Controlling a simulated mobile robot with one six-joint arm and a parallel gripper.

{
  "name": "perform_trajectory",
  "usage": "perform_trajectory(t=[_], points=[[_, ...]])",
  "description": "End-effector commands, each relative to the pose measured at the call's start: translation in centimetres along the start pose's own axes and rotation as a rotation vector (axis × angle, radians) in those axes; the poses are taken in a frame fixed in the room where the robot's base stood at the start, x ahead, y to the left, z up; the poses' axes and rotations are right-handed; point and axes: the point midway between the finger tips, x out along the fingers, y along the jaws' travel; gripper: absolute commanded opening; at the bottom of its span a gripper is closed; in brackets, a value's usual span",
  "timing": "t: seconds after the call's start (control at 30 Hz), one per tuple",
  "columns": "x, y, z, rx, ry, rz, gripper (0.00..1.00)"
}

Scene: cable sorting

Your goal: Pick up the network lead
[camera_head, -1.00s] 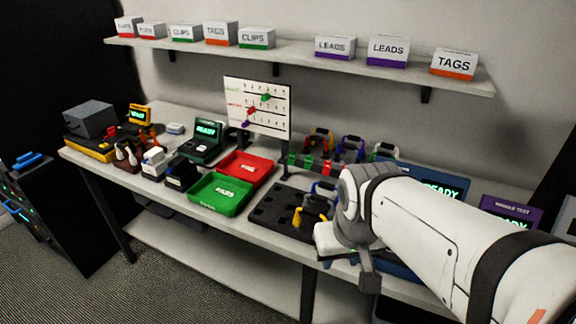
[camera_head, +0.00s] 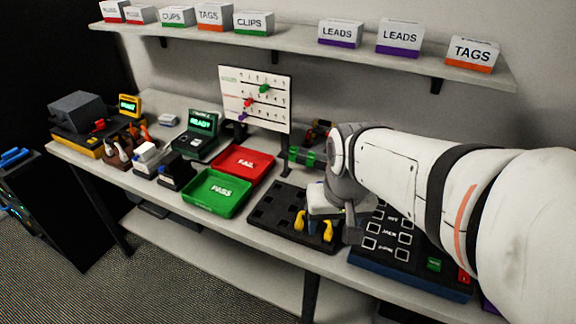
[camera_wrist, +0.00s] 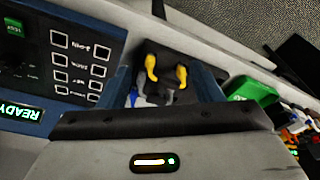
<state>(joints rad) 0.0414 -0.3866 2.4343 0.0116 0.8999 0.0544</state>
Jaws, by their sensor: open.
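A lead with two yellow ends (camera_head: 299,221) sits in the black slotted tray (camera_head: 265,208) on the bench. The yellow ends also show in the wrist view (camera_wrist: 151,67), with blue and grey parts (camera_wrist: 168,95) nearer my gripper. I cannot tell for sure which of these is the network lead. My gripper (camera_wrist: 163,78) is open; its blue fingers stand on either side of these parts in the wrist view. In the head view my gripper (camera_head: 322,203) is over the right part of the tray and hides some of it. I see nothing held.
The blue tester (camera_head: 375,268) with a checkbox panel is close on the right of the tray. The green PASS tray (camera_head: 216,208) and red FAIL tray (camera_head: 244,178) are to the left. A pegged board (camera_head: 255,130) stands behind. A shelf of labelled boxes runs above.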

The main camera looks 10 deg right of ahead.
Motion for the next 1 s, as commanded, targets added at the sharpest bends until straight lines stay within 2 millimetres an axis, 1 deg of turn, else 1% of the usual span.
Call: perform_trajectory(t=[0.03, 0.2, 0.3, 0.43, 0.5, 0.63, 0.87, 1.0], points=[[0.4, 0.0, -1.4, 0.052, -0.027, 0.004, 0.63], [2.6, -0.2, -5.8, 0.258, -0.102, 0.025, 0.77], [4.2, -0.4, -8.0, 0.364, -0.138, 0.042, 0.85], [5.9, -0.5, -9.8, 0.462, -0.169, 0.060, 0.96], [6.5, -0.6, -10.3, 0.494, -0.178, 0.066, 1.00], [7.6, -0.6, -10.6, 0.520, -0.187, 0.072, 1.00], [10.1, -0.6, -9.9, 0.521, -0.186, 0.072, 1.00], [12.0, -0.7, -9.0, 0.521, -0.188, 0.073, 1.00]])
